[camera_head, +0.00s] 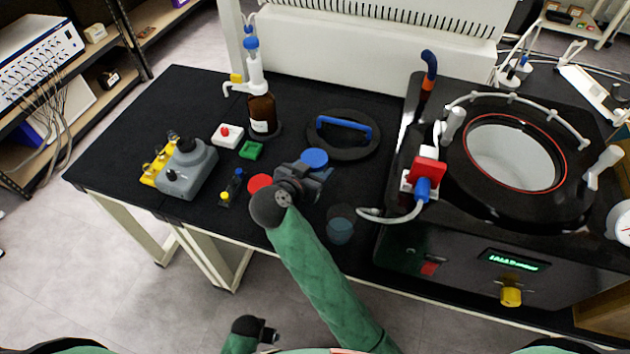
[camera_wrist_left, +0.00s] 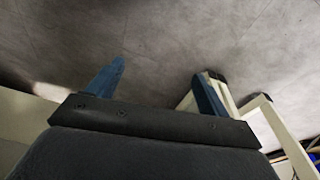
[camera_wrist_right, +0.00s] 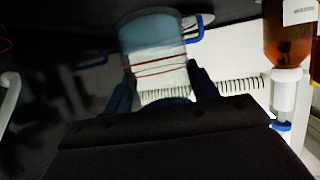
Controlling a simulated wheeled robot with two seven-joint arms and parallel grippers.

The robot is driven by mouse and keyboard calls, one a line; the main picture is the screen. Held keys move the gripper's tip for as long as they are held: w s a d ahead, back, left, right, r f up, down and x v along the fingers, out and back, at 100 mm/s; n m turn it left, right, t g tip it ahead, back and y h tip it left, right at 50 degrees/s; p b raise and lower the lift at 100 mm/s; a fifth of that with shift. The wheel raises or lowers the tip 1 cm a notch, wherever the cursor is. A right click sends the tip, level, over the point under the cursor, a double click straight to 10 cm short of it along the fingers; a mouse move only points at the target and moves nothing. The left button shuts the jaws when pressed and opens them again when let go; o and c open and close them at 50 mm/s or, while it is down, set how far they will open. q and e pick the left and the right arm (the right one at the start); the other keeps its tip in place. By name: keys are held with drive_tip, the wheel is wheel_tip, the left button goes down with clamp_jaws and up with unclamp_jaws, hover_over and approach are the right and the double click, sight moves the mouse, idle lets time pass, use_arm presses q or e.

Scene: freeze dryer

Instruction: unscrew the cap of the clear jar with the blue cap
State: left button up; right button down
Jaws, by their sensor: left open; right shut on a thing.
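The blue cap (camera_head: 315,158) shows at the middle of the table, right at the tip of my right gripper (camera_head: 308,177). In the right wrist view the clear jar (camera_wrist_right: 155,55), with a bluish end and thin red lines, stands between the two fingers, with some blue of the cap (camera_wrist_right: 165,101) low between them. My right gripper is shut on this jar; whether its base touches the table is unclear. My left gripper (camera_head: 268,336) is open and empty, low in front of the table; its spread fingers show over the floor in the left wrist view (camera_wrist_left: 158,88).
A red disc-shaped top (camera_head: 260,183) is left of my right gripper, and a bluish clear vessel (camera_head: 341,230) is near the front edge. A round black lid with a blue handle (camera_head: 345,125) and a brown bottle (camera_head: 263,114) stand behind. The freeze dryer (camera_head: 450,250) fills the right.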

drive_tip(key=shift+w+d+f+b, duration=0.1)
drive_tip(key=shift+w+f+b, duration=0.5)
drive_tip(key=shift+b, duration=0.15)
wheel_tip(320, 180, down, 4)
drive_tip(key=b, duration=0.5)
drive_tip(key=shift+r+b, duration=0.2)
drive_tip(key=shift+b, duration=0.1)
use_arm(q)
wheel_tip(320, 180, up, 27)
drive_tip(key=d, duration=0.2)
drive_tip(key=shift+f+h, duration=0.2)
drive_tip(key=shift+h, duration=0.1)
use_arm(e)
drive_tip(key=c, duration=0.7)
unclamp_jaws()
use_arm(q)
drive_tip(key=shift+f, duration=0.1)
drive_tip(key=shift+f, duration=0.1)
